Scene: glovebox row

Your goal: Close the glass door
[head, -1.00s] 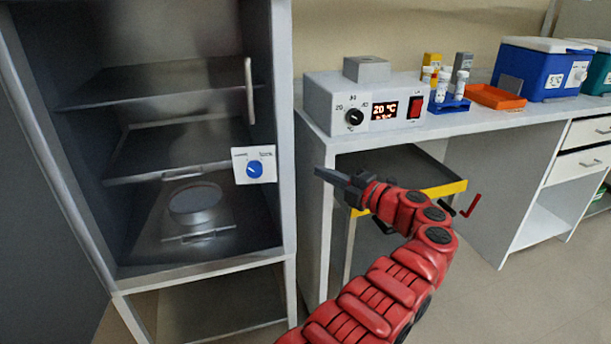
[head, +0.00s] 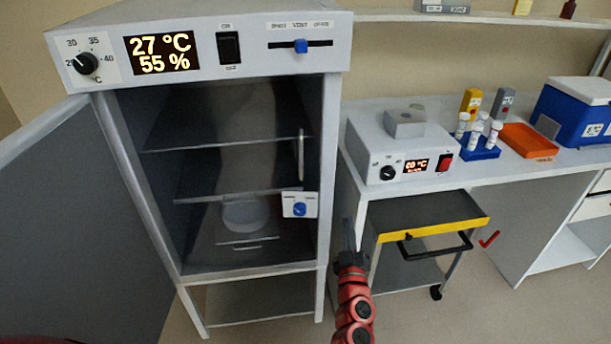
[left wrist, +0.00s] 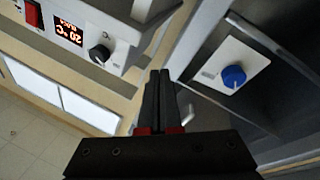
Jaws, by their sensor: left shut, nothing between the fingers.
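The cabinet (head: 225,40) stands open-fronted at left centre in the head view, with its outer door (head: 70,200) swung wide to the left. The glass door is nearly invisible. Its pale upright handle (head: 300,157) and the lock plate with a blue knob (head: 299,209) show at the right side of the opening. I cannot tell whether the glass sits flush. My left gripper (head: 348,236) is shut and empty, just right of the cabinet's front right post. In the left wrist view its fingers (left wrist: 158,98) are left of the blue knob (left wrist: 233,77). My right gripper is not in view.
Right of the cabinet is a bench with a grey heater box (head: 408,150), a blue tube rack (head: 480,148), an orange tray (head: 528,141) and a blue cooler (head: 575,115). A yellow-edged cart (head: 430,230) stands below, close to my gripper. Floor is clear at lower right.

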